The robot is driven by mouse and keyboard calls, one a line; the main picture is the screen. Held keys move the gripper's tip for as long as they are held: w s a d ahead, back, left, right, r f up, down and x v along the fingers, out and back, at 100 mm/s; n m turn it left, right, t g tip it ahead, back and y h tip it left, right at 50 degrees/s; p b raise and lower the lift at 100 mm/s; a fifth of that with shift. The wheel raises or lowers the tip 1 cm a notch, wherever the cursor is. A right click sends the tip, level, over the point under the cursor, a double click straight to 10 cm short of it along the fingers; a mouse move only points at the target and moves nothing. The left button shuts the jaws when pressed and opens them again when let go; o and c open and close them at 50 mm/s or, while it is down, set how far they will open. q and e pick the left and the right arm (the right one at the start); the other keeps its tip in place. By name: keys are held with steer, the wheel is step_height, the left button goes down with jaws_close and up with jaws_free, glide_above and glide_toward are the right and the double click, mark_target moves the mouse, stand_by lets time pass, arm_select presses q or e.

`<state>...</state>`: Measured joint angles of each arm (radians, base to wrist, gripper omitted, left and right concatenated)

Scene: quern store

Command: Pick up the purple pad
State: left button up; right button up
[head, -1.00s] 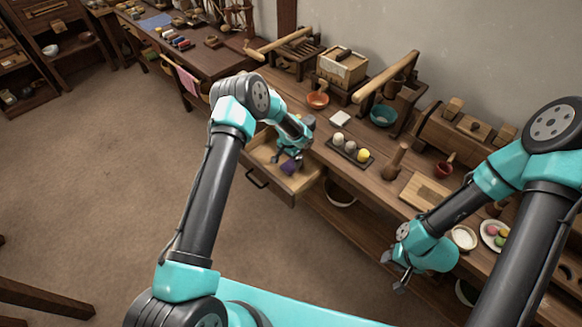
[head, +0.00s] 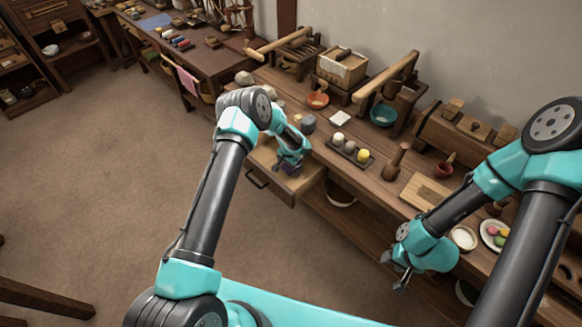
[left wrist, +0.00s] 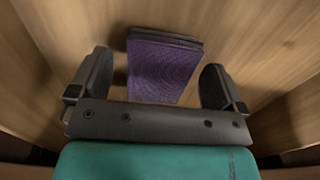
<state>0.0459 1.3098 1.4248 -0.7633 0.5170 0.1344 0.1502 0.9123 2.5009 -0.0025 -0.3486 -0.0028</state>
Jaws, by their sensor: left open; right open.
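The purple pad (left wrist: 160,70) lies in the open wooden drawer, in the middle of the left wrist view. A dark layer or edge shows along its far side. My left gripper (left wrist: 158,80) is open, with one finger on each side of the pad and a gap between each finger and the pad. In the head view my left gripper (head: 287,168) is down in the drawer (head: 308,181) and covers most of the pad. My right gripper (head: 400,279) is open and empty in front of the bench, at the right.
The wooden bench (head: 375,183) runs behind the drawer. On it stand a dark tray (head: 351,150) with several round balls, an orange bowl (head: 318,101), a teal bowl (head: 383,115) and a wooden pestle (head: 396,160). The drawer walls stand close around my left gripper.

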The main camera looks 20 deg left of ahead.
arm_select(q)
steer(key=shift+c, duration=0.2)
steer(key=c, duration=1)
steer(key=shift+r, duration=0.15)
step_height(320, 180, up, 18)
steer(key=shift+f, duration=0.1)
steer(key=o, duration=0.4)
steer(key=shift+c, duration=1.3)
steer(key=shift+w, duration=0.1)
steer(key=shift+c, duration=0.2)
